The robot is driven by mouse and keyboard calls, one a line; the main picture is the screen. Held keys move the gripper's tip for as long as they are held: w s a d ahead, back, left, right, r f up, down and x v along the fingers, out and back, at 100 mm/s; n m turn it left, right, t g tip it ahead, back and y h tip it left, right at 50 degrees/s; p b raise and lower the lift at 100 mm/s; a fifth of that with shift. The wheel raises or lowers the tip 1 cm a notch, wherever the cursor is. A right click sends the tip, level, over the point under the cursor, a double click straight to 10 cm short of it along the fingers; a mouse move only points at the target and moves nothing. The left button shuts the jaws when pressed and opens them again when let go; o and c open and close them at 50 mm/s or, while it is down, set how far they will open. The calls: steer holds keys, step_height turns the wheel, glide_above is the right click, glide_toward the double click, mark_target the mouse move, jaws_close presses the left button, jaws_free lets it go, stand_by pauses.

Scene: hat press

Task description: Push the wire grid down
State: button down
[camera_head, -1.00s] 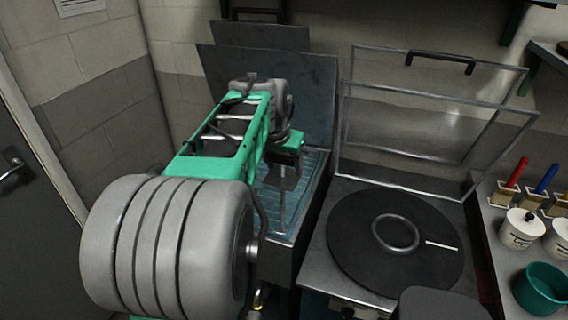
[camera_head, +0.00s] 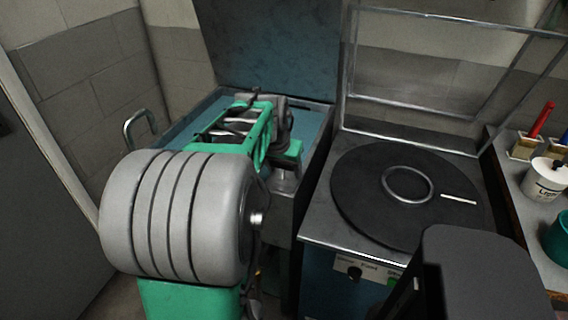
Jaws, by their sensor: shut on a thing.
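A thin metal frame (camera_head: 408,142) stands raised behind a round black plate (camera_head: 350,180) on the right machine. The left machine has a blue lid (camera_head: 270,45) standing open over a pale blue bed (camera_head: 185,125). I cannot tell a wire grid on the bed, as my arm covers much of it. My gripper (camera_head: 286,184) points down at the bed's front right edge, left of the black plate. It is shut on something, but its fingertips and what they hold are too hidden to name.
A curved metal handle (camera_head: 139,124) stands at the bed's left. A metal ring (camera_head: 407,184) lies on the black plate. A side shelf (camera_head: 545,215) holds pots and brushes. A wall closes the back.

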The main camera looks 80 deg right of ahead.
steer(key=shift+a+f, duration=0.1)
steer(key=shift+f, duration=0.25)
steer(key=c, duration=0.8)
jaws_free()
steer(key=o, duration=0.4)
steer(key=shift+o, duration=0.2)
steer(key=shift+r, duration=0.1)
steer(key=v, duration=0.7)
steer(key=shift+r+p, duration=0.3)
steer(key=shift+r, duration=0.1)
